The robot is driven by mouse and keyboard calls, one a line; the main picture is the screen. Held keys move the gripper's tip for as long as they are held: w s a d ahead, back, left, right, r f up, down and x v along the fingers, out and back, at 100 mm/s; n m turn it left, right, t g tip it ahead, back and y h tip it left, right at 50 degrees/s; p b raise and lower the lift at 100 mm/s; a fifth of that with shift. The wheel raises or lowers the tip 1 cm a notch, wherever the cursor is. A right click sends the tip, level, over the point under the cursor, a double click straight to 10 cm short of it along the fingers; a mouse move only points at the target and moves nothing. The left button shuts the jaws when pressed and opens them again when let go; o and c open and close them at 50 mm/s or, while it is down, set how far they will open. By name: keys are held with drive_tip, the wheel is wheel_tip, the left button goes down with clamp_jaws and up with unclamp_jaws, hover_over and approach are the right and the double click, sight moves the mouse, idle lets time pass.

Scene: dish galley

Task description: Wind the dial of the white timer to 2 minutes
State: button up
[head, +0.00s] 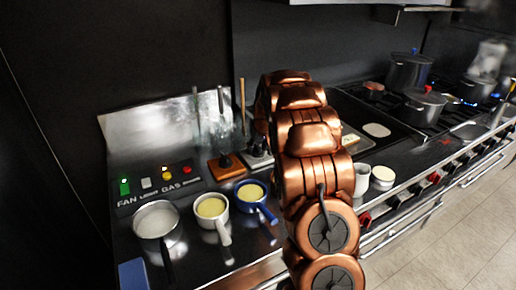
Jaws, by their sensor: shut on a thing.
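A small pale block (258,162), which looks like the white timer, stands on the dark counter just left of my copper arm. The dark end of my gripper (259,148) points down at its top, mostly hidden by the arm. My gripper appears shut on the dial there. The dial and its marks are hidden or too small to read, so I cannot tell the setting.
A blue pan (251,193), a white pan (211,208) and a steel pan (157,221) are in front. A white mug (362,180) and a pale jar (383,177) stand right of my arm.

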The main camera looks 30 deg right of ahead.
drive_tip(key=m+b, duration=0.1)
drive_tip(key=m, duration=0.1)
drive_tip(key=m+h+b, duration=0.1)
drive_tip(key=m, duration=0.1)
drive_tip(key=shift+f+g+h, duration=0.15)
drive_tip(key=shift+g+h, duration=0.15)
drive_tip(key=shift+g, duration=0.1)
drive_tip(key=shift+m+h+b, duration=0.3)
drive_tip(key=shift+m+b, duration=0.5)
drive_tip(key=o, duration=1.2)
drive_tip(key=shift+r, duration=0.2)
drive_tip(key=v, duration=1.2)
drive_tip(key=shift+w, duration=0.2)
